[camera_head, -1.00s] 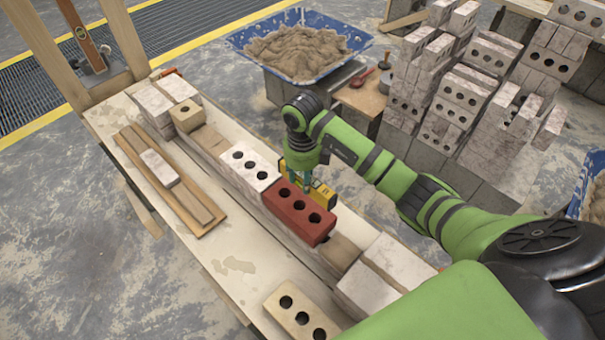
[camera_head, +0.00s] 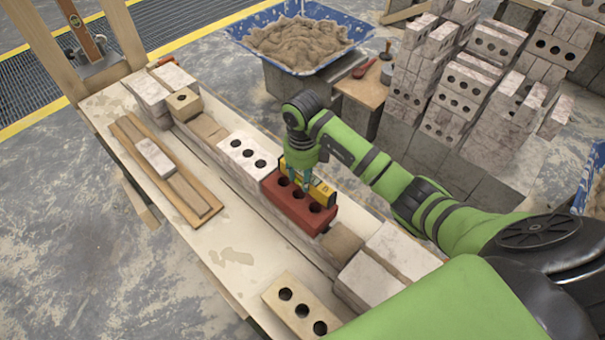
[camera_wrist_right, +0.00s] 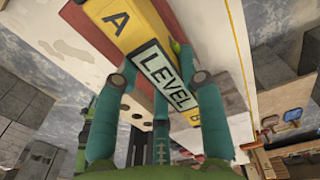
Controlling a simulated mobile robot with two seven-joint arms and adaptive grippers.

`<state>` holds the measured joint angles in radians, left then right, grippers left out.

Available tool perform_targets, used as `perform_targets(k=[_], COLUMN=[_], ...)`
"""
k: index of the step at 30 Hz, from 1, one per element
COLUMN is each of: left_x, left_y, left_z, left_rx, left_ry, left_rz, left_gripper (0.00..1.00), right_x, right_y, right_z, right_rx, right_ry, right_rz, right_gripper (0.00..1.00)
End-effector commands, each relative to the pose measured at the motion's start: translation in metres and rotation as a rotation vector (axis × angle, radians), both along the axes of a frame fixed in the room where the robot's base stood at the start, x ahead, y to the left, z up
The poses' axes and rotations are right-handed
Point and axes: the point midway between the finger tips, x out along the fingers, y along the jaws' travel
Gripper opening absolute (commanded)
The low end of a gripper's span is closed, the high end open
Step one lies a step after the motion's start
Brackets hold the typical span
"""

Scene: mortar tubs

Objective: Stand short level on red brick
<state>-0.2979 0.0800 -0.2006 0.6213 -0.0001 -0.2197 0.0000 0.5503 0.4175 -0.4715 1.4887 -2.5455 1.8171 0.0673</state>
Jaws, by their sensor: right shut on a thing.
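The red brick (camera_head: 296,208) has three holes and lies in the row on the bench. The level overlaps the rear part of its top in the head view; I cannot tell whether they touch. My left gripper is out of view.
White and tan bricks (camera_head: 250,148) continue the row on the bench (camera_head: 235,255). A loose tan brick (camera_head: 297,306) lies at the front. A plank (camera_head: 165,170) with a small block lies left. Behind stand a blue mortar tub (camera_head: 300,68) and stacked bricks (camera_head: 470,85).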

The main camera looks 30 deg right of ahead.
Motion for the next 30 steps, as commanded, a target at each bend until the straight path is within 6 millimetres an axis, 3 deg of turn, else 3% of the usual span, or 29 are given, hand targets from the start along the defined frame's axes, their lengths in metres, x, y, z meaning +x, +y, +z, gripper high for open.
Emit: perform_targets(k=[17, 18, 19, 20, 30], left_x=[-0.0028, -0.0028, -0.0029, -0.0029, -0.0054], left_y=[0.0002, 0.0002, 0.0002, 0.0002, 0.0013], left_z=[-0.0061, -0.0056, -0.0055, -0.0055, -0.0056], left_rx=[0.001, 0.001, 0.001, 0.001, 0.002], left_ry=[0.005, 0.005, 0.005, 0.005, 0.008], left_rz=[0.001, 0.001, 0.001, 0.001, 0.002], left_gripper=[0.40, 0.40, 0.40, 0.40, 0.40], right_x=[0.0003, 0.0003, 0.0003, 0.0003, 0.0002], right_y=[-0.0002, -0.0001, -0.0001, -0.0001, -0.0003], right_z=[-0.0071, -0.0066, -0.0065, -0.0065, -0.0055], right_rx=[0.000, 0.000, 0.000, 0.000, 0.000], right_ry=[0.000, 0.000, 0.000, -0.001, 0.000], right_rz=[0.000, 0.000, 0.000, 0.000, 0.000], right_gripper=[0.01, 0.52, 0.64, 0.67, 0.67])
